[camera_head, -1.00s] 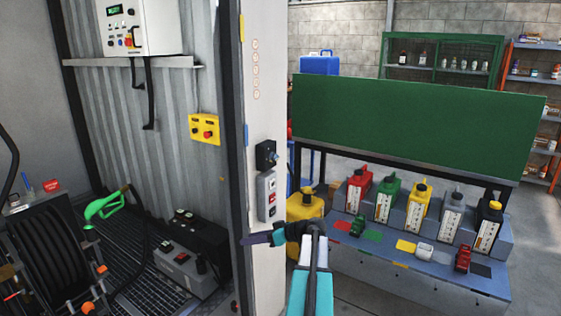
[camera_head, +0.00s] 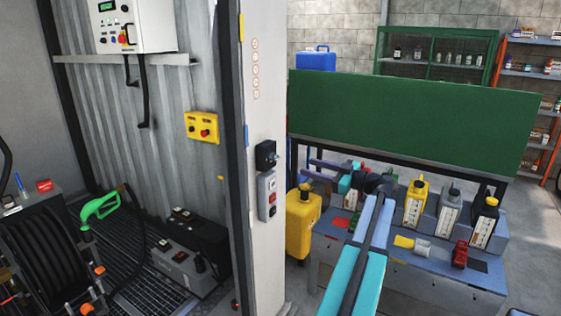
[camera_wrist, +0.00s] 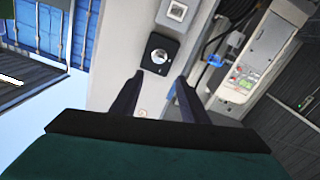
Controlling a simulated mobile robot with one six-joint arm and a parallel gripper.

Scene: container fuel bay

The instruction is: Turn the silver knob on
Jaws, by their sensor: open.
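The silver knob (camera_wrist: 160,56) sits on a black square plate in the wrist view, ahead of my fingertips. In the head view its black housing (camera_head: 266,155) is on the pale post, and the knob shows only as a small shape at its right side. My gripper (camera_wrist: 157,88) is open and empty, with its two dark fingers apart and pointing towards the knob's plate without touching it. In the head view my gripper (camera_head: 313,173) is to the right of the post, pointing left, partly hidden by my arm. I cannot tell the knob's setting.
A grey switch box (camera_head: 267,195) is below the black housing on the post. A yellow button box (camera_head: 202,127) is on the corrugated wall. A yellow canister (camera_head: 302,225) stands right of the post, beside a bench (camera_head: 395,274) with several jugs.

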